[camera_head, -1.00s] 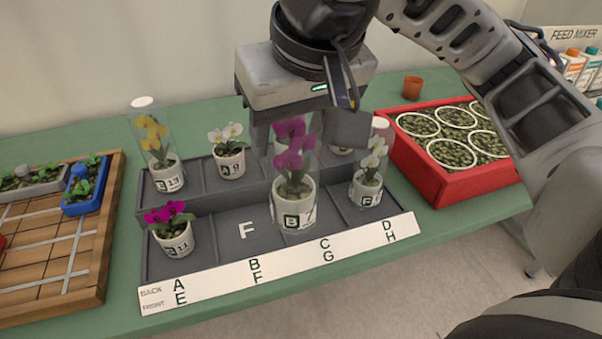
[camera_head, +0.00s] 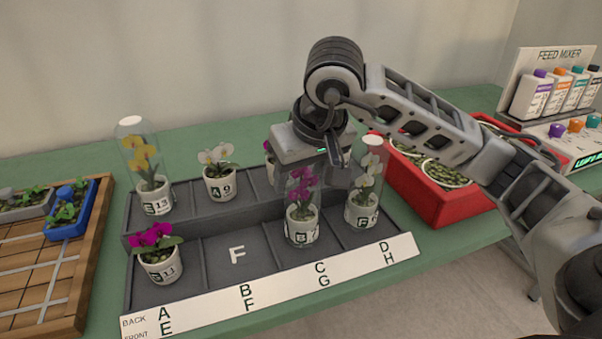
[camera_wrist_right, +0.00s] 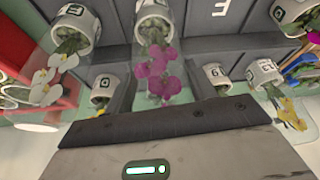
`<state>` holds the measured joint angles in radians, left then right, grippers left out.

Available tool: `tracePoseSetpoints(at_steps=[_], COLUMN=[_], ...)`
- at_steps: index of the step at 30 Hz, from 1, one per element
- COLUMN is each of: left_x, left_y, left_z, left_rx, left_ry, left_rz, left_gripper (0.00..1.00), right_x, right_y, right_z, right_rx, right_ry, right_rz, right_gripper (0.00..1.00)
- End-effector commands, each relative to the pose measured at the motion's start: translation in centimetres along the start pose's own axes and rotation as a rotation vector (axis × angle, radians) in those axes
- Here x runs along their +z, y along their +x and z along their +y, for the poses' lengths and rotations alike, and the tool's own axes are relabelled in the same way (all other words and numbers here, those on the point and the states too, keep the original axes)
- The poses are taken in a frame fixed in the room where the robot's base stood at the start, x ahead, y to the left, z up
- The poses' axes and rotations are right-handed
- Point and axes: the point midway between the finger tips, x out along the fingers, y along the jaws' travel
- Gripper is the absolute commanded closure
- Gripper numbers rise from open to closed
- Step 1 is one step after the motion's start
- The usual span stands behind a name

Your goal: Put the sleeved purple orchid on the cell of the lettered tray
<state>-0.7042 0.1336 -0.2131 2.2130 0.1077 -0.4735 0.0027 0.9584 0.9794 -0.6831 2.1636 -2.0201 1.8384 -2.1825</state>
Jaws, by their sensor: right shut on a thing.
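The sleeved purple orchid (camera_head: 302,222) is upright in a white pot in a clear sleeve, at front cell G of the grey lettered tray (camera_head: 262,238). I cannot tell whether its pot touches the cell floor. My right gripper (camera_head: 309,172) is shut on it from behind, around the upper sleeve. My left gripper is out of view.
A magenta orchid (camera_head: 159,262) stands in cell E. Behind are a sleeved yellow orchid (camera_head: 156,204), a white orchid (camera_head: 219,187) and another partly hidden plant. A red crate (camera_head: 448,207) is at right; a wooden board (camera_head: 38,262) is at left.

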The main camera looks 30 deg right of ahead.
Motion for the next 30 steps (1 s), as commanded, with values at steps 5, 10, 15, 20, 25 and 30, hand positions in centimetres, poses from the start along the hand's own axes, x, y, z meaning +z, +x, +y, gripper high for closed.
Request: tracePoseSetpoints(at_steps=[5,10,15,20,25,30], left_x=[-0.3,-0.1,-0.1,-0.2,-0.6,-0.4], left_y=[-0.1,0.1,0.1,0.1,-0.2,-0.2], left_z=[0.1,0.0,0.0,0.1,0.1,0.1], left_rx=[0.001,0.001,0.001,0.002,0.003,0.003], left_ry=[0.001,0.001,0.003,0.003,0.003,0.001], left_rz=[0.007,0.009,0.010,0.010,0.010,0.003], left_gripper=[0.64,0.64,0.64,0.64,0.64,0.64], right_x=[0.0,0.1,0.2,0.2,0.0,-0.2], right_y=[0.1,0.4,0.4,0.4,-0.1,-2.5], right_z=[0.0,0.0,0.0,0.0,0.0,-0.1], right_rx=[0.000,0.000,0.000,0.000,-0.001,-0.002], right_ry=[0.000,0.000,0.000,0.000,0.000,0.001], right_rz=[0.003,0.002,0.001,0.001,0.001,0.008], right_gripper=[0.85,0.85,0.23,0.23,0.23,0.23])
